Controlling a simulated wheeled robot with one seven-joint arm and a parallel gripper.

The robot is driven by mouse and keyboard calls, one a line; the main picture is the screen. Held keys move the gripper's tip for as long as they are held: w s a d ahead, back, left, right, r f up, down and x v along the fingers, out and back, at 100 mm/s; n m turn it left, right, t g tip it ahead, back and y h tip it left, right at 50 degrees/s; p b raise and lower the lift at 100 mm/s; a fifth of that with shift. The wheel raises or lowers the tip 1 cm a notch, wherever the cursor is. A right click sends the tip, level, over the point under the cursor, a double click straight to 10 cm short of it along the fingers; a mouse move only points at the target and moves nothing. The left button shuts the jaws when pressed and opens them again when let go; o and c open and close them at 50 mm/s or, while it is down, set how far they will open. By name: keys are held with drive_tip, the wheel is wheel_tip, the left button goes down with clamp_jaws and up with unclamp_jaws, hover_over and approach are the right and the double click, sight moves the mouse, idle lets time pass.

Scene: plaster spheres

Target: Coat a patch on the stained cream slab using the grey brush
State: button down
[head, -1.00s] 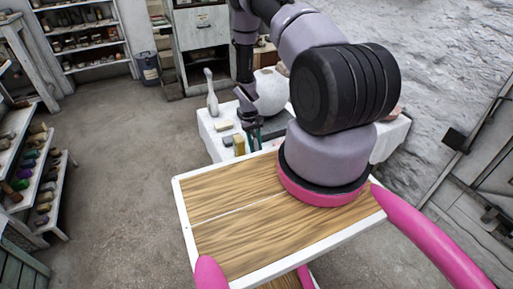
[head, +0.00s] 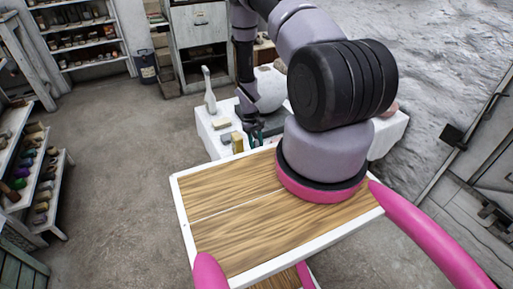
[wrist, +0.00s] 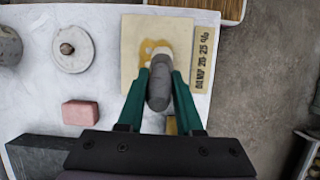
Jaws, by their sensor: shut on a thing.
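In the wrist view, my gripper (wrist: 160,76) is shut on the grey brush (wrist: 160,90), which sits between its green fingers. The brush's pale tip lies over the cream slab (wrist: 132,38), at a yellow-brown stain (wrist: 147,46) on it. The brush hides part of the stain. I cannot tell whether the tip touches the slab. In the head view, my gripper (head: 255,136) is low over the white table, partly hidden by my own arm.
On the white table (wrist: 110,22) are a tan lettered block (wrist: 205,60) beside the slab, a pink block (wrist: 80,112), a round white piece with a brown knob (wrist: 73,52), a grey cylinder (wrist: 8,46) and a dark block (wrist: 40,155).

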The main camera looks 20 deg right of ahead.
drive_tip(key=w, duration=0.3)
idle(0.5)
drive_tip(key=shift+s+r, duration=0.75)
drive_tip(key=shift+f, duration=0.5)
drive_tip(key=shift+f, duration=0.25)
drive_tip(key=shift+s, duration=0.1)
